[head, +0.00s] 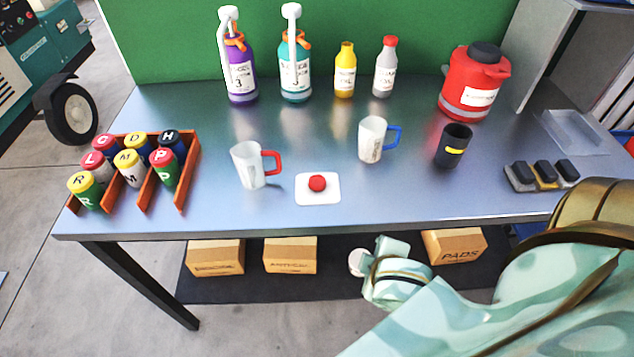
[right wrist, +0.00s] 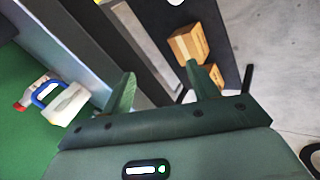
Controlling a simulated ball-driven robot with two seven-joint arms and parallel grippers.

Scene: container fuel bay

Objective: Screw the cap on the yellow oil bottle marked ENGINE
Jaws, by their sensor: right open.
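A yellow bottle (head: 344,72) stands upright at the back of the bench. Its label is too small to read, and its top is a darker yellow; I cannot tell whether that is a cap or a bare neck. A small red round piece (head: 317,183) sits on a white square pad (head: 331,197) near the front edge. I cannot tell whether it is a cap or a button. My right gripper (right wrist: 158,88) is open and empty in the right wrist view. In the head view my right arm is at the bench's front edge, away from the bottle. My left gripper is not in view.
Beside the yellow bottle stand a grey red-capped bottle (head: 384,74) and two pump bottles, teal (head: 295,75) and purple (head: 241,75). Two mugs (head: 250,168) (head: 371,143), a black cup (head: 453,147), a red jug (head: 470,85) and an orange rack (head: 187,168) occupy the bench.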

